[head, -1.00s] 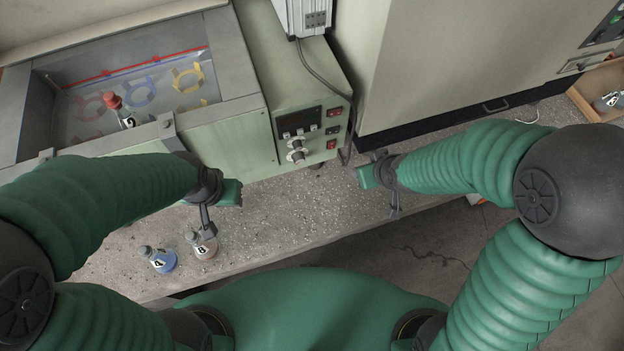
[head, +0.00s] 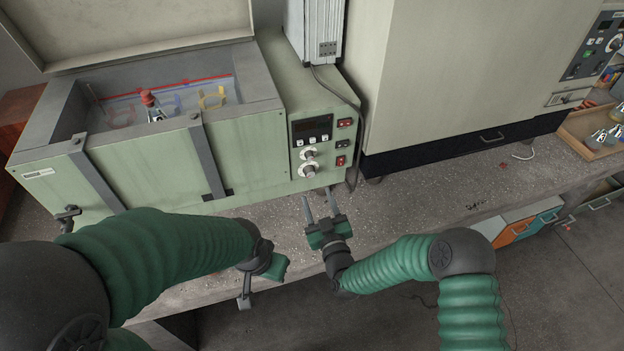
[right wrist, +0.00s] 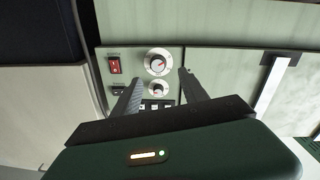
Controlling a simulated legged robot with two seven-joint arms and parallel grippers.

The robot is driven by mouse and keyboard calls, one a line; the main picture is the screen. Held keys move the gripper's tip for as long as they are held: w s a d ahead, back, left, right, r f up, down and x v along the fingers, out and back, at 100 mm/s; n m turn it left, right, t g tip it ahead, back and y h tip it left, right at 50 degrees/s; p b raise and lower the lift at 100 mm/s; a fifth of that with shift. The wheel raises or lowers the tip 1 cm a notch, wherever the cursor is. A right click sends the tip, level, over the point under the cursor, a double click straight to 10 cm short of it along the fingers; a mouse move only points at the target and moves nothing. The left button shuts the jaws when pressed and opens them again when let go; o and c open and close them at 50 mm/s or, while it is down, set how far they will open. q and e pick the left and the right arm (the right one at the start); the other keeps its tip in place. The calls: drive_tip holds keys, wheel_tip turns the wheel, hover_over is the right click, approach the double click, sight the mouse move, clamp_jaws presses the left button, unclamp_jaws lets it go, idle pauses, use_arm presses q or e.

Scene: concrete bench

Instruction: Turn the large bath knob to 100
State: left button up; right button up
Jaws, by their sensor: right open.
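The bath (head: 150,165) is a pale green box with a control panel on its right front. The large knob (head: 309,171) is the lower one on the panel, pale with a light dial ring; it also shows in the right wrist view (right wrist: 158,62), above the small knob (right wrist: 159,88) there. Its scale numbers are too small to read. My right gripper (head: 318,197) is open and empty, its fingers pointing toward the panel from below and in front of the large knob, apart from it. My left gripper (head: 262,272) hangs over the bench's front edge; its jaws do not show clearly.
A small knob (head: 308,153), a dark display (head: 312,126) and red switches (head: 341,161) sit close to the large knob. A cable hangs right of the panel. A red-capped bottle (head: 150,103) stands in the open bath. The bench (head: 410,190) is clear right of my right gripper.

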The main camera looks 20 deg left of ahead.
sight(310, 175)
drive_tip(key=x, duration=0.8)
drive_tip(key=shift+w+d, duration=0.15)
drive_tip(key=shift+d, duration=0.15)
drive_tip(key=shift+a, duration=0.25)
drive_tip(key=shift+w, duration=0.1)
clamp_jaws()
